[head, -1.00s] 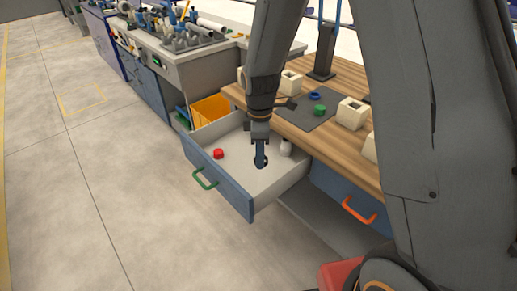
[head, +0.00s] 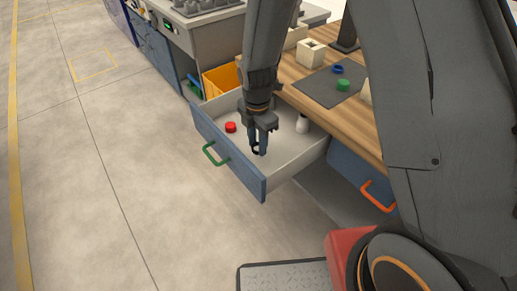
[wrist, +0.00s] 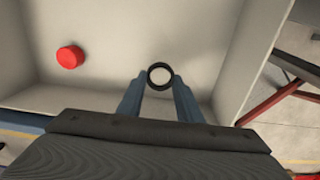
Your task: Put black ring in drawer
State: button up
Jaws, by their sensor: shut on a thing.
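My gripper (head: 261,146) is over the open drawer (head: 292,150), pointing down, with its fingers shut on the black ring (head: 255,149). In the wrist view the black ring (wrist: 160,76) sits between the two blue fingertips (wrist: 160,82), above the drawer's pale floor. I cannot tell whether the ring touches the floor. A red round piece (head: 231,127) lies in the drawer to the left; it also shows in the wrist view (wrist: 70,57). A white piece (head: 302,124) stands in the drawer at the right. The drawer's blue front has a green handle (head: 215,154).
The wooden worktop (head: 318,88) beside the drawer bears a grey mat (head: 322,88) with a blue ring (head: 337,69) and a green piece (head: 343,85). Pale blocks (head: 310,52) stand near it. An orange bin (head: 220,79) is behind the drawer. An orange handle (head: 378,196) is at right.

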aim_at(258, 158)
jog(key=shift+f, duration=1.9)
jog(key=shift+f, duration=0.1)
jog(key=o, duration=1)
notch_tip(258, 158, up, 12)
jog(key=s+d+r+m, duration=0.4)
jog(key=s+d+m, duration=0.3)
jog(key=m, duration=0.5)
jog(key=s+d+r+m, duration=0.4)
jog(key=s+d+m, duration=0.4)
jog(key=m, duration=0.5)
jog(key=shift+d+r+b, duration=0.15)
jog(key=shift+d+b, duration=0.05)
jog(key=shift+b, duration=0.15)
